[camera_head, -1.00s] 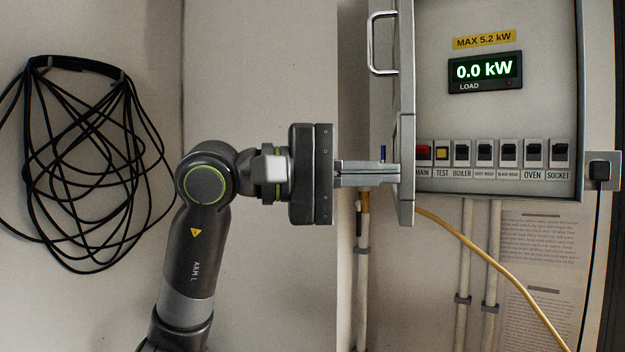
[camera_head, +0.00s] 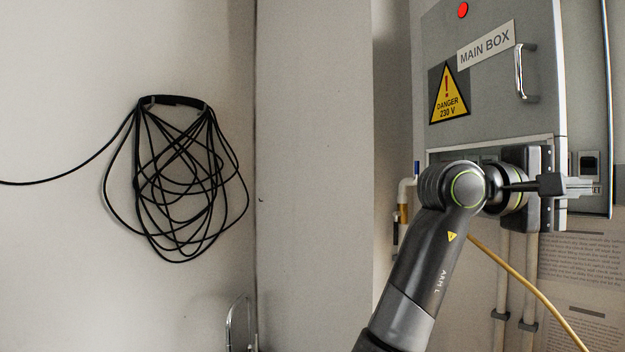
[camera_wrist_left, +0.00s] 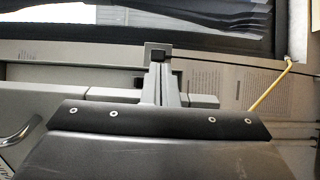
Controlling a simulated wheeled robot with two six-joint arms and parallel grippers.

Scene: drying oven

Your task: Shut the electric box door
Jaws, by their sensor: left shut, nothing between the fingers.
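The electric box door (camera_head: 495,100) is grey, with a "MAIN BOX" label, a yellow danger sign and a metal handle (camera_head: 523,72) near its right edge. In the head view it stands ajar, its front face towards me. A strip of the box interior (camera_head: 588,130), with a dark switch, shows past its free edge. My left gripper (camera_head: 588,187) is shut and empty, at the lower part of the door by its free edge; I cannot tell if it touches. In the left wrist view, its closed fingers (camera_wrist_left: 160,75) point at a grey panel edge. My right gripper is out of view.
A coiled black cable (camera_head: 178,180) hangs on the wall at left. A yellow cable (camera_head: 520,280) and pale conduits (camera_head: 502,270) run below the box. Printed sheets (camera_head: 585,265) are on the wall at lower right. A wall corner stands left of the box.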

